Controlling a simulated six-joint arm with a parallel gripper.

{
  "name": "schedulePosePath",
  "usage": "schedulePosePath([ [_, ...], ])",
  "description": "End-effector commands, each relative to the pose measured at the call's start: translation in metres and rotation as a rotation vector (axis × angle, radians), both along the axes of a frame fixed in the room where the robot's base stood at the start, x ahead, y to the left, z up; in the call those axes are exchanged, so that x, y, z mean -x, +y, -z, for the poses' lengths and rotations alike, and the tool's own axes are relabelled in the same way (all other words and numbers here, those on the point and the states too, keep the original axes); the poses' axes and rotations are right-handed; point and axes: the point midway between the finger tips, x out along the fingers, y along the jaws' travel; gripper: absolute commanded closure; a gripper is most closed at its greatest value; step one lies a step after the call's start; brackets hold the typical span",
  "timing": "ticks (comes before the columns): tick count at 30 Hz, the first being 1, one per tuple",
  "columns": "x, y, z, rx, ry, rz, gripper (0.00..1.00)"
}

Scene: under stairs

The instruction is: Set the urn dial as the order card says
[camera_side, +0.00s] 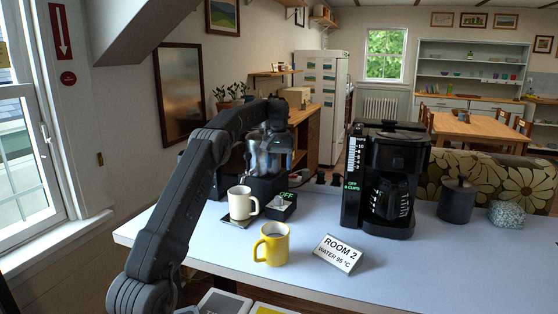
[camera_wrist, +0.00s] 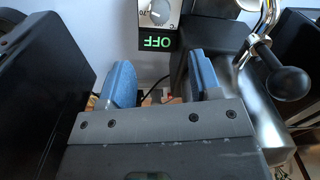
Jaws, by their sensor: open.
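The order card (camera_side: 338,253) stands on the table in the side view and reads "ROOM 2, WATER 95 °C". The urn dial (camera_wrist: 159,12) is a round grey knob on a pale plate at the top of the wrist view, cut by the edge; a "70" mark shows beside it. Its green display (camera_wrist: 158,41) reads OFF, upside down here. The dial box (camera_side: 281,204) also shows in the side view. My gripper (camera_wrist: 162,84) is open and empty, its blue fingers apart from the dial. A shiny metal body (camera_side: 262,158), perhaps the urn, is partly hidden by my arm.
A white mug (camera_side: 242,204) stands left of the dial box, and a yellow mug (camera_side: 272,245) stands in front. A black coffee maker (camera_side: 388,180), its display also reading OFF, stands to the right. A black-knobbed lever (camera_wrist: 288,83) is close right of my fingers.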

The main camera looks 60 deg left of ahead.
Motion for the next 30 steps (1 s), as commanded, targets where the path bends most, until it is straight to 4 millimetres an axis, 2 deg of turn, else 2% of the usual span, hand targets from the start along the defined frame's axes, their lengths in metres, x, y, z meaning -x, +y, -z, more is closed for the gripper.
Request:
schedulePosePath([
  [6, 0.0, 0.0, -0.013, 0.001, 0.001, 0.0, 0.42],
  [17, 0.0, -0.002, -0.013, -0.007, 0.004, -0.017, 0.42],
  [20, -0.003, -0.009, -0.013, -0.044, 0.014, -0.096, 0.42],
  [30, -0.007, -0.047, -0.008, -0.31, -0.037, -0.604, 0.42],
])
